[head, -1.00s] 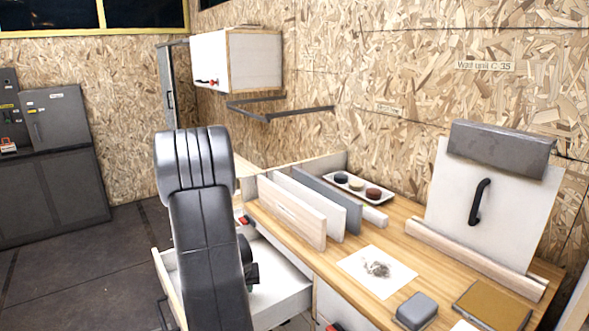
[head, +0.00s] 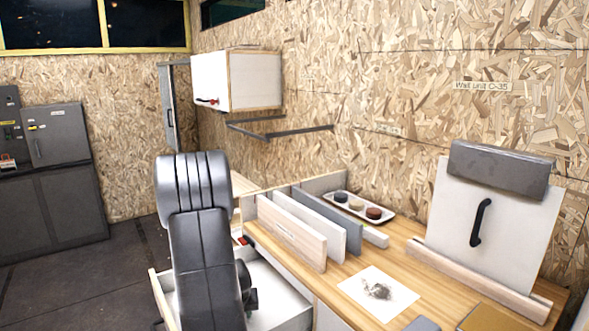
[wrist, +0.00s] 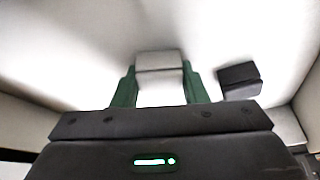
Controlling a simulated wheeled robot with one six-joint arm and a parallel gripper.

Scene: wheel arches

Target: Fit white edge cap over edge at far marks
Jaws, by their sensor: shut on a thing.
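In the wrist view my gripper (wrist: 160,88) has its green fingers shut on a pale white-grey block (wrist: 160,68), which I take to be the white edge cap. It is held over a white surface that looks like the inside of the open drawer (head: 285,295). In the head view my arm hides the gripper and the cap. The edge with the far marks cannot be made out.
Upright panels, wooden (head: 285,232), white (head: 312,228) and grey (head: 330,218), stand on the wooden bench (head: 410,262). Behind them is a tray (head: 340,209) with small pots. A board with a handle (head: 480,222) leans at the right. A dark block (wrist: 240,80) lies near my fingers.

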